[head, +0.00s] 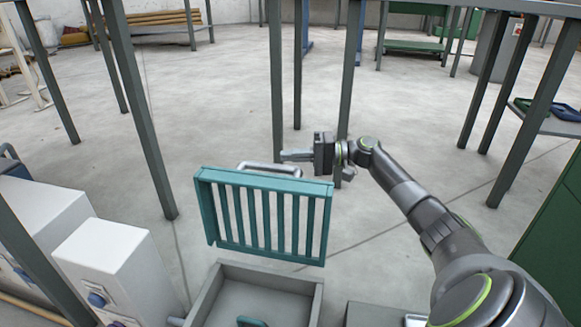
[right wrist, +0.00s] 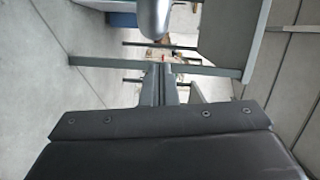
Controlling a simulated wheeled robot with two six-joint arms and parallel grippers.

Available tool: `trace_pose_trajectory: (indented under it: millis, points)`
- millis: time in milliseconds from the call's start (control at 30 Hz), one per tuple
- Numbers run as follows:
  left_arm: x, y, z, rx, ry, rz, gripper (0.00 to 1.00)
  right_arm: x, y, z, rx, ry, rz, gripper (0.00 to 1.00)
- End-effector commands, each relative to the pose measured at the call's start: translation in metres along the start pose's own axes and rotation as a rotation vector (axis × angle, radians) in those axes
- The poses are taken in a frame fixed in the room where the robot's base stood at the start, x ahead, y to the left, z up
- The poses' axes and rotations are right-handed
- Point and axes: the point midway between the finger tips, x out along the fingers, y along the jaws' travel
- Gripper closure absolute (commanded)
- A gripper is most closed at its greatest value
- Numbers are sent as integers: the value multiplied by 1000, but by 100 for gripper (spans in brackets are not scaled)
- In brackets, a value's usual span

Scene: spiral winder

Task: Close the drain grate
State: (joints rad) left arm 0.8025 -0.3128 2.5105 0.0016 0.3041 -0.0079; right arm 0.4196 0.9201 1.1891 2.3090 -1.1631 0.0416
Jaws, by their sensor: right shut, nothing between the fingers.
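The teal drain grate (head: 266,216) stands raised and tilted up at the far side of its grey drain box (head: 262,291), in the head view. The box below is open at the top. A silvery bar handle (head: 270,169) runs along the grate's upper edge. My right gripper (head: 284,155) is shut and empty, just above and behind the grate's upper edge, close to the handle. Whether it touches the handle cannot be told. In the right wrist view the closed fingers (right wrist: 160,84) point ahead, with a rounded silvery part (right wrist: 154,18) beyond them. My left gripper is not in view.
White boxes (head: 108,262) with blue knobs stand left of the drain box. Table legs (head: 276,80) rise behind the grate and a green cabinet (head: 551,240) stands at the right. Open concrete floor lies between. A small teal handle (head: 252,322) shows inside the drain box.

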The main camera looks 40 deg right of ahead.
Motion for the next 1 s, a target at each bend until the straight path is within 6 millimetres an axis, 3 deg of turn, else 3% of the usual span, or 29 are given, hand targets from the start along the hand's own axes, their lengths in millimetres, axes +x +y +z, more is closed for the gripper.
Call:
trace_pose_trajectory:
  millis: [300, 733, 1000]
  points:
    - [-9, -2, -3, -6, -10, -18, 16, 4, 1, 18, -1, 1, 2, 100]
    - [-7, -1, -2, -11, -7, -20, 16, 5, 0, 20, -1, 1, 1, 100]
    - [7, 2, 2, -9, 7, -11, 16, 19, -11, 30, -48, -2, 10, 100]
